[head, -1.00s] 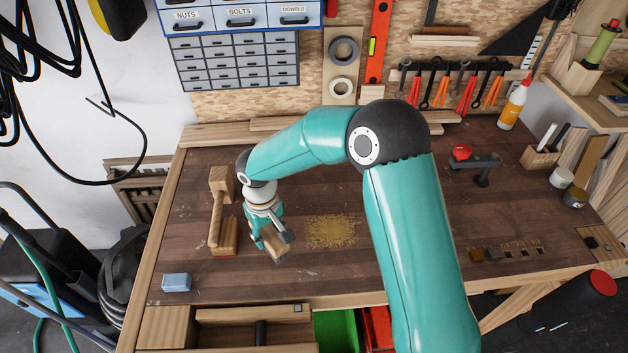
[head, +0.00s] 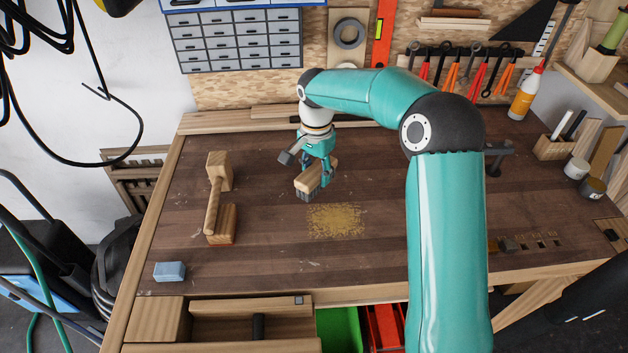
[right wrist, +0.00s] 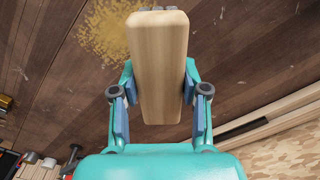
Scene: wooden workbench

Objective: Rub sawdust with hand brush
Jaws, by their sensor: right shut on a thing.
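A patch of yellow sawdust (head: 336,220) lies on the middle of the dark bench top. My right gripper (head: 316,177) is shut on the wooden hand brush (head: 310,179), just behind and left of the patch. The brush has a pale wooden back and dark bristles below; I cannot tell whether the bristles touch the bench. In the right wrist view, the brush back (right wrist: 158,65) sits between the two fingers, with the sawdust (right wrist: 104,30) beside it at upper left. My left gripper is not in view.
A glue bottle (head: 526,92) and a pot (head: 577,168) are at the right. An open drawer (head: 250,325) is at the front. Bench around the sawdust is clear.

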